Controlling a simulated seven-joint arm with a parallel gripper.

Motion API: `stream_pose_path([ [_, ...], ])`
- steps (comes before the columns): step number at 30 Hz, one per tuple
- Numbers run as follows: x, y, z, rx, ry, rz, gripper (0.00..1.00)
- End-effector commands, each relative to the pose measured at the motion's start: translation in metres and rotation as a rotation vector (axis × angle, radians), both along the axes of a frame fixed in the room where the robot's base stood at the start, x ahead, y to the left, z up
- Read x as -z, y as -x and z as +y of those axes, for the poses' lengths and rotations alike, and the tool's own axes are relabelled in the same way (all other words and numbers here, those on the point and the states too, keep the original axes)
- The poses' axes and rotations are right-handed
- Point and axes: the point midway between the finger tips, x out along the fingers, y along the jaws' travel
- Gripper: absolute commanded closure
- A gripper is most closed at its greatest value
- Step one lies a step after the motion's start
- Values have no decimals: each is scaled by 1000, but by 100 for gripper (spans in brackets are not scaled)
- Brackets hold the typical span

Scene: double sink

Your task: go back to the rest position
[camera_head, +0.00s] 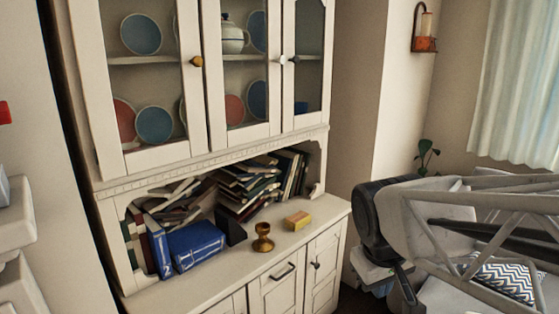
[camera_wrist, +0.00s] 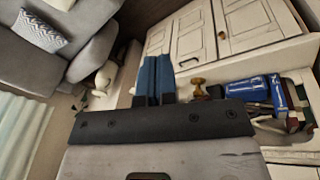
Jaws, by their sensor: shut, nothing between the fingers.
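My gripper (camera_wrist: 156,62) shows in the wrist view as two blue fingers side by side, shut and empty. Beyond it in that view are the cabinet's white doors and drawer, seen at a turned angle. In the head view my arm comes in from the right edge, in front of the room and to the right of the cabinet. The fingers cannot be made out clearly there. No object is held.
A grey sofa (camera_wrist: 30,65) with a patterned cushion (camera_wrist: 40,31) is at the upper left of the wrist view.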

Motion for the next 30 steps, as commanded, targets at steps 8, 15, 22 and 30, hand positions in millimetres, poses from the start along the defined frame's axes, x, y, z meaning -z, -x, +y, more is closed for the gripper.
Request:
stream_pose_path([
  [8,12,60,-8,211,-116,-40,100],
  [15,19,79,-9,287,-158,-52,100],
  [22,19,80,-9,291,-161,-52,100],
  [30,19,80,-9,290,-160,-52,100],
])
